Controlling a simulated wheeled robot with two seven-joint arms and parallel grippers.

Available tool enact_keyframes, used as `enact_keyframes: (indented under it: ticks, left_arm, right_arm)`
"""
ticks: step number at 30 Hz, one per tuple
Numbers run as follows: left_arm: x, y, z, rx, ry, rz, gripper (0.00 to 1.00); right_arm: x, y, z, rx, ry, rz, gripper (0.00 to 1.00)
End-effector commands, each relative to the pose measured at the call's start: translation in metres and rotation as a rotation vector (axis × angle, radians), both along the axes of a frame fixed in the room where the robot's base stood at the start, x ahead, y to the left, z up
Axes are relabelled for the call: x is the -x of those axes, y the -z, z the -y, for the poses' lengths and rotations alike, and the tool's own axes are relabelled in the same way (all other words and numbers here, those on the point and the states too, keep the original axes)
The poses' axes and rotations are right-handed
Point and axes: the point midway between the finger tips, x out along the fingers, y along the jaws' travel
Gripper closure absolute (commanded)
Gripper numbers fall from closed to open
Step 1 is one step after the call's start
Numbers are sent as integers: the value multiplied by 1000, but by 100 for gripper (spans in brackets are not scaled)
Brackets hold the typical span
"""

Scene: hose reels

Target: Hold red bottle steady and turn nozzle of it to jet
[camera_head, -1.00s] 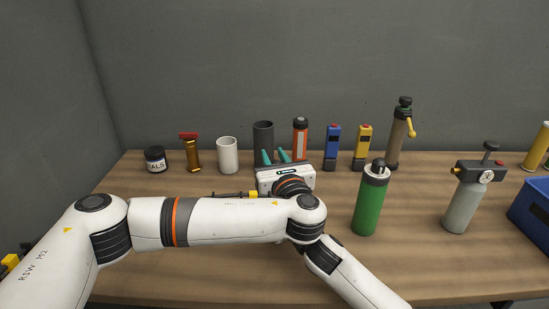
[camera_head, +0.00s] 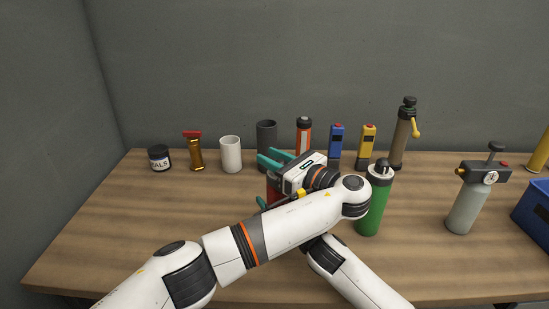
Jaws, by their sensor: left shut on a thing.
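A patch of the red bottle (camera_head: 273,191) shows below my left gripper in the head view. The rest of the bottle and its nozzle are hidden by the gripper and arm, so the nozzle setting cannot be read. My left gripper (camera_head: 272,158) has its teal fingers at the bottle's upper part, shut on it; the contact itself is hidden. My right arm comes up from the lower right behind the left arm. A teal piece (camera_head: 262,203) low beside the red bottle may be a right fingertip, but I cannot tell its state.
The green bottle (camera_head: 373,210) stands close to the right of my left wrist. A grey bottle (camera_head: 464,208) and blue bin (camera_head: 535,210) are farther right. A jar (camera_head: 159,159), white cup (camera_head: 231,155) and several other items line the back. The table's left front is clear.

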Motion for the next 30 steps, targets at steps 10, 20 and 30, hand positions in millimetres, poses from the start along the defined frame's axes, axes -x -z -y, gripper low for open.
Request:
enact_keyframes:
  ticks: [10,20,30]
  left_arm:
    - [2,-1,1,-3,-51,0,95]
    - [2,-1,1,-4,-50,0,71]
    - [1,0,0,-4,-52,-2,50]
  right_arm:
    - [1,3,-1,5,-2,-2,76]
    - [1,3,-1,6,-2,-2,76]
    - [1,3,-1,4,-1,-4,76]
